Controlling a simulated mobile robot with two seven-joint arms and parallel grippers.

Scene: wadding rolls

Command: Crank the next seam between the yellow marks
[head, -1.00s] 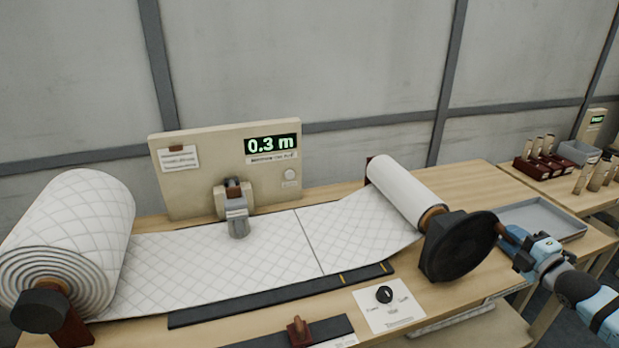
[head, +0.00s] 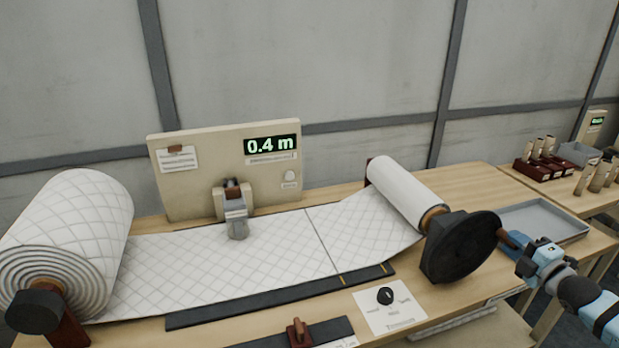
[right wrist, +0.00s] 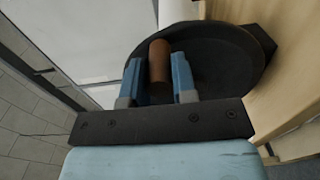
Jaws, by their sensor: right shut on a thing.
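A white quilted web (head: 215,265) runs from the big roll (head: 75,225) at left to the take-up roll (head: 403,192) at right. A dark seam (head: 322,243) crosses it; its near end lies close to the left yellow mark (head: 341,280), slightly left of it. The right yellow mark (head: 383,269) is farther along the dark strip. The display (head: 270,144) reads 0.4 m. My right gripper (head: 516,244) is shut on the brown crank handle (right wrist: 159,62), which stands out from the black crank disc (head: 460,247). My left gripper is not in view.
A grey tray (head: 545,222) stands right of the disc. Several wooden-handled tools in a dark red holder (head: 540,168) stand farther right.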

